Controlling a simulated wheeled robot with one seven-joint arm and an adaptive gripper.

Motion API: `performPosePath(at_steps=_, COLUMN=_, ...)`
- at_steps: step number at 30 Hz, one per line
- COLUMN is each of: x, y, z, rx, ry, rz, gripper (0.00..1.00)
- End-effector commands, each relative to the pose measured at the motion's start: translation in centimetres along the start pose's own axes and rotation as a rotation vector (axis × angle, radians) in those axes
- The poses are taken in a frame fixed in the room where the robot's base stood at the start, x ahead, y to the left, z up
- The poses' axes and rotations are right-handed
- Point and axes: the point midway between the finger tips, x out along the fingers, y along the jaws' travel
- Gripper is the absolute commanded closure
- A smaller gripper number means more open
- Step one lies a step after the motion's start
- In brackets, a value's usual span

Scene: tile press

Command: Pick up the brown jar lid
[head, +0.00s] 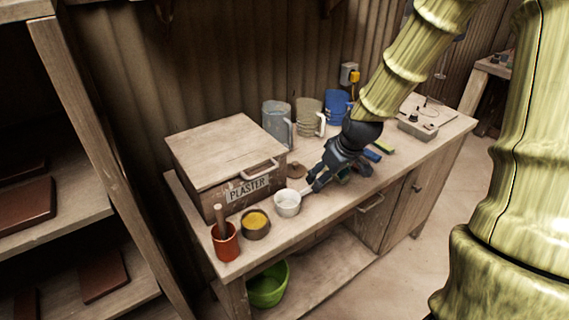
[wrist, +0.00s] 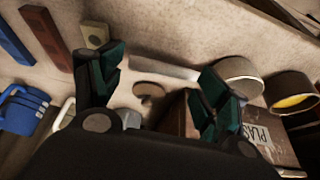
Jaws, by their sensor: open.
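The brown jar lid (head: 296,171), round with a small knob on top, lies on the workbench beside the right side of the plaster box. In the wrist view the lid (wrist: 149,90) shows between my two fingers, and nothing touches it. My gripper (head: 314,182) is open and empty, just right of the lid above the bench. The wrist view also shows my gripper (wrist: 160,75) with its dark green finger pads spread wide.
The wooden plaster box (head: 225,150) stands left of the lid. A white cup (head: 287,204), a bowl of yellow stuff (head: 256,223) and a red pot (head: 225,242) line the front edge. Clear, cream and blue jugs (head: 308,117) stand behind. A pale bar (wrist: 163,68) lies near the lid.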

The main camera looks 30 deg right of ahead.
Motion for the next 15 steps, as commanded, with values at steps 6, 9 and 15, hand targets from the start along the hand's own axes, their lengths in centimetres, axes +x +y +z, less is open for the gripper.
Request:
performPosePath(at_steps=6, x=1.2, y=-0.9, z=-3.0, rx=-0.016, ry=-0.001, rz=-0.006, gripper=0.25)
performPosePath(at_steps=9, x=1.9, y=-1.1, z=-4.8, rx=-0.020, ry=-0.001, rz=-0.008, gripper=0.25)
performPosePath(at_steps=15, x=3.1, y=-1.3, z=-7.7, rx=-0.022, ry=-0.002, rz=-0.008, gripper=0.25)
